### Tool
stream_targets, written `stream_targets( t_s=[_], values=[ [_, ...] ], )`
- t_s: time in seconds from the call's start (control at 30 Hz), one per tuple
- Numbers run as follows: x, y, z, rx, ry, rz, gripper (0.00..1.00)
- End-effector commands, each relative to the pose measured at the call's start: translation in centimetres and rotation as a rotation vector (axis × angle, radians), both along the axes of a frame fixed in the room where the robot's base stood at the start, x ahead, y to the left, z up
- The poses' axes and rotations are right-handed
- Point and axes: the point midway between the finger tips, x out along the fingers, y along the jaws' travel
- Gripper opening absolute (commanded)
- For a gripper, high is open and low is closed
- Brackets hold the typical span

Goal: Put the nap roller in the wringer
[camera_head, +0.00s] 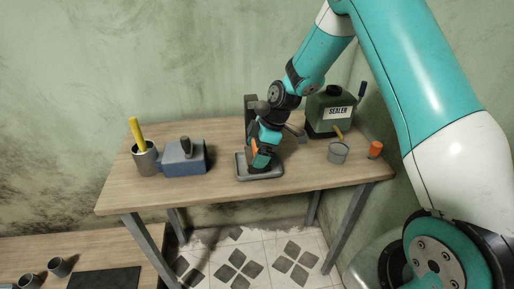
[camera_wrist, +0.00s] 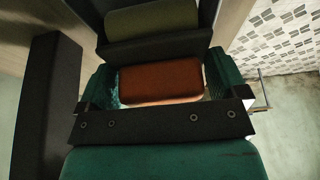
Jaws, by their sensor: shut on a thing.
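My gripper (camera_head: 262,152) is at the grey tray (camera_head: 240,170) in the middle of the table, pointing down. It is shut on an orange-brown block-like grip (camera_wrist: 160,80), seen between the green fingers in the wrist view. I take this to be the nap roller's handle. An olive cylinder (camera_wrist: 152,20) lies just beyond it, behind a dark bar; I cannot tell whether it is the roller's nap or part of the wringer. A dark upright (camera_head: 250,108), seemingly the wringer's, rises behind my gripper. My arm hides much of the wringer, and the roller's seating is unclear.
On the left stand a grey cup (camera_head: 147,164) with a yellow stick and a blue-grey box (camera_head: 182,158). Bare tabletop lies either side of the tray.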

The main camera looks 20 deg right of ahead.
Motion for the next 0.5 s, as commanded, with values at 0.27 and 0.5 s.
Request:
stream_targets(
  t_s=[0.27, 0.5],
  values=[
    [0.0, 0.0, -0.2, 0.0, -0.001, 0.001, 0.61],
    [0.0, 0.0, -1.1, -0.002, 0.0, 0.0, 0.56]
  ],
)
